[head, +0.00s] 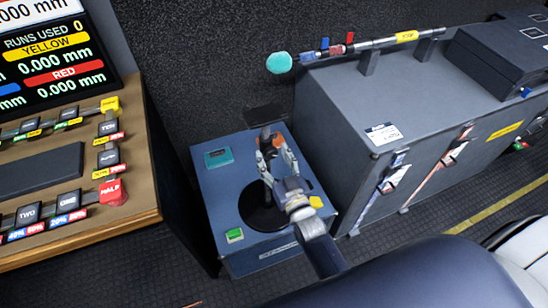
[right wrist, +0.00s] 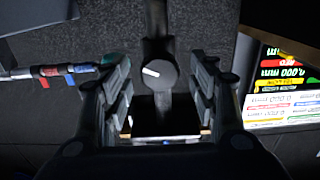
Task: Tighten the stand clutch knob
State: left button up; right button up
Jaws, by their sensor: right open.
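The stand clutch knob (right wrist: 155,74) is a round grey knob with a white pointer mark, seen in the right wrist view on a dark upright post (right wrist: 156,22). My right gripper (right wrist: 163,76) is open, with one finger on each side of the knob in that view. Gaps show between the fingers and the knob, and I cannot tell the depth between them. In the head view my right gripper (head: 275,150) is over the stand's round black base (head: 255,212), and its fingers hide most of the post and knob. My left gripper is not in view.
The stand is on a blue box (head: 218,188) with a green button (head: 234,235). A wooden scoring console (head: 140,190) is at left. A grey cabinet (head: 335,125) stands close at right, with a teal-tipped rod (head: 370,44) on top.

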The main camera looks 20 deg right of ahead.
jog(key=c, duration=1.1)
jog(key=shift+o, duration=0.2)
